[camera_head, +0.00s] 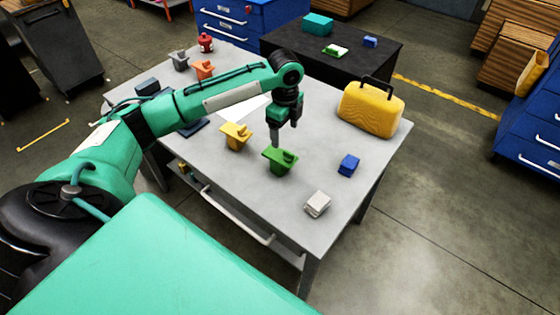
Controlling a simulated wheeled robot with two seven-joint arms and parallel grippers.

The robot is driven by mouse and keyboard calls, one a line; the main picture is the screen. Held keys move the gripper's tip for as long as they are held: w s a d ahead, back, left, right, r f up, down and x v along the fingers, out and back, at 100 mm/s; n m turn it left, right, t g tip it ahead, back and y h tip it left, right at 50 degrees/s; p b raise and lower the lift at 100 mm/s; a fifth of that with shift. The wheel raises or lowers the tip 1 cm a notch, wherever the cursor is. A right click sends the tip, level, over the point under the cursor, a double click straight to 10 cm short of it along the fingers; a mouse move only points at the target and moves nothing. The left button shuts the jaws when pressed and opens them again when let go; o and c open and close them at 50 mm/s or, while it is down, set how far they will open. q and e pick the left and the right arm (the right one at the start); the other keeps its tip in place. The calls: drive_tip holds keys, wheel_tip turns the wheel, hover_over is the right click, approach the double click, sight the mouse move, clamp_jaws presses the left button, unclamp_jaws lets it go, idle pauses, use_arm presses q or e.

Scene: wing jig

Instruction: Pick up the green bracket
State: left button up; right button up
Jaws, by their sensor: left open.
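The green bracket (281,161) stands on the light grey table (240,197), near the middle of its front half. My left gripper (284,138) points down just above the bracket, with its fingers apart and nothing held between them. One finger comes down close to the bracket's top. I cannot tell whether it touches. My right gripper is not in the picture.
A yellow bracket (236,136) stands just left of the green one. A blue block (348,165) and a white block (317,204) lie to the right. A yellow case (371,109) stands at the back right. Orange (203,70) and grey (179,61) brackets stand far left.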

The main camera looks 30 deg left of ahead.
use_arm(q)
drive_tip(key=a+r, duration=0.1)
drive_tip(key=a, duration=0.1)
drive_tip(key=p, duration=0.1)
hover_over(280, 155)
wheel_tip(280, 155, down, 7)
drive_tip(key=shift+d+r, duration=0.1)
drive_tip(key=shift+r, duration=0.05)
drive_tip(key=shift+f, duration=0.6)
wheel_tip(280, 155, down, 4)
drive_tip(key=shift+f+p, duration=0.1)
drive_tip(key=shift+p, duration=1)
drive_tip(key=shift+f, duration=0.55)
drive_tip(key=c, duration=1.4)
drive_tip(key=shift+r, duration=0.1)
